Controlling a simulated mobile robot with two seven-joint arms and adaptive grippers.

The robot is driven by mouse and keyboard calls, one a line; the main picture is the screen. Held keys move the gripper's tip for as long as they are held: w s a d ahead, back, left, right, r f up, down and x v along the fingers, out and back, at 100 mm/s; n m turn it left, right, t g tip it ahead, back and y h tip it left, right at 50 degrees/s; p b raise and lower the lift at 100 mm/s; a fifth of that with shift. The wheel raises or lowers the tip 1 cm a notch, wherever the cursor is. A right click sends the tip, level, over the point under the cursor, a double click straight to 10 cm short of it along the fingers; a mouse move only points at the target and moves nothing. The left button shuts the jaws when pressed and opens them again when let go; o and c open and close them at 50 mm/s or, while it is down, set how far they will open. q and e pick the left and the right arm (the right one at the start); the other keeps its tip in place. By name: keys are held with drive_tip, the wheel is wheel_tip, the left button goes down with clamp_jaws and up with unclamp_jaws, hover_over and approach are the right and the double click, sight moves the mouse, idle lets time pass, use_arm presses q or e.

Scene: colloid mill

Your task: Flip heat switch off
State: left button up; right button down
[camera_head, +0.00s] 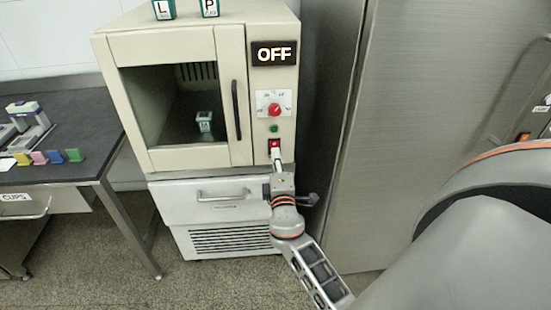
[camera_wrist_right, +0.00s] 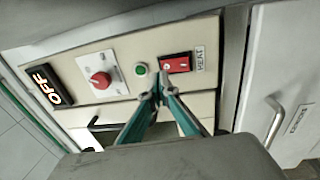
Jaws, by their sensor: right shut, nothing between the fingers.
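The red heat switch (camera_head: 274,145) is on the lower right front panel of a cream oven (camera_head: 170,45). In the right wrist view the switch (camera_wrist_right: 174,65) is a red rocker beside a HEAT label (camera_wrist_right: 199,58). My right gripper (camera_head: 277,156) is shut and empty, with its tips at the lower edge of the switch. In the wrist view its fingertips (camera_wrist_right: 160,90) are together just beside the switch; I cannot tell whether they touch it. The display (camera_head: 274,53) reads OFF. My left gripper is not in view.
A red dial (camera_head: 274,109) and a green button (camera_wrist_right: 141,69) are near the switch. The oven door handle (camera_head: 237,110) is to the left. A drawer handle (camera_head: 223,195) is below. A tall metal cabinet (camera_head: 430,110) stands to the right, and a dark table (camera_head: 75,110) to the left.

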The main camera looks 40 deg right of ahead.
use_arm(q)
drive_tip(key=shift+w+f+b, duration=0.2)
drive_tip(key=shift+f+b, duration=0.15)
drive_tip(key=shift+b, duration=0.2)
use_arm(e)
drive_tip(key=r+v, duration=0.2)
drive_tip(key=v, duration=0.7)
drive_tip(key=shift+s+a+r, duration=0.15)
drive_tip(key=shift+s+a, duration=0.1)
drive_tip(key=shift+s, duration=0.1)
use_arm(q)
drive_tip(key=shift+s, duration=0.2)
